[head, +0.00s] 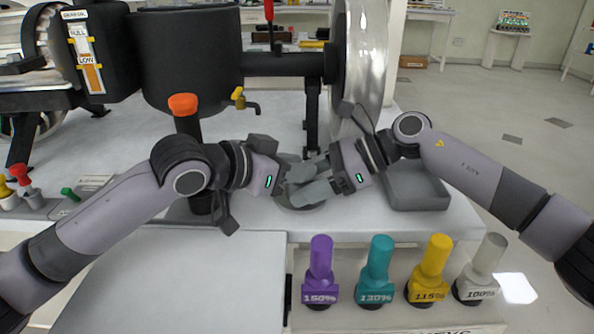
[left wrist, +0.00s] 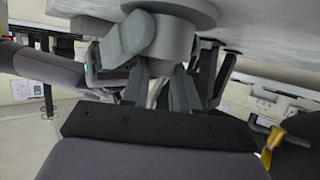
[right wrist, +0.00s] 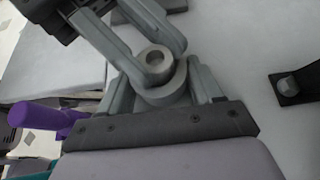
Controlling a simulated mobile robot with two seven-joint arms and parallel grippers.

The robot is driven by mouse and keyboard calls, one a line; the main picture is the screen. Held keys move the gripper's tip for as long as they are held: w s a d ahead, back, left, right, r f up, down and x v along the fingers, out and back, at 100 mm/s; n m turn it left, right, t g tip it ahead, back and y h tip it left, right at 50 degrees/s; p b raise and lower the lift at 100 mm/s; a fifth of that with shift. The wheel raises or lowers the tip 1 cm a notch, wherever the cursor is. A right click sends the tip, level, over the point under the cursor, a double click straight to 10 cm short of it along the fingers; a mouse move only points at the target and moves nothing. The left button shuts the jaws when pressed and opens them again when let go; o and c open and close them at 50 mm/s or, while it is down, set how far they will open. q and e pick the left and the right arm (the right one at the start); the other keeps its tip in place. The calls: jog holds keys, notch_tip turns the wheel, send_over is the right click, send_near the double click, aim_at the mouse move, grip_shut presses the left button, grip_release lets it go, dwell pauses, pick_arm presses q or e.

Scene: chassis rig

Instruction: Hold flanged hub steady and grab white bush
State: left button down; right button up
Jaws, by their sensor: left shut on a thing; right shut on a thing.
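The flanged hub (head: 312,206) is a grey round part standing on the white bench, mostly covered by my grippers. The right wrist view shows its raised barrel with an open bore (right wrist: 155,62); the left wrist view shows its wide flange (left wrist: 178,14). My left gripper (head: 297,172) is shut on the hub from the left. My right gripper (head: 298,184) comes from the right, also closed at the hub, its fingers beside the left gripper's. No separate white bush is plain; a white plug marked 100% (head: 481,268) stands at the front right.
Purple (head: 319,270), teal (head: 377,270) and yellow (head: 431,268) plugs stand along the front. A grey tray (head: 417,190) lies right of the hub under my right arm. An orange-topped black post (head: 184,108) and a large metal wheel (head: 362,60) stand behind.

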pick_arm(q)
notch_tip(320, 180, up, 10)
jog(key=shift+f, duration=0.2)
pick_arm(e)
jog(key=o, duration=0.9)
jog(key=shift+c, duration=0.2)
jog(key=shift+d, duration=0.1)
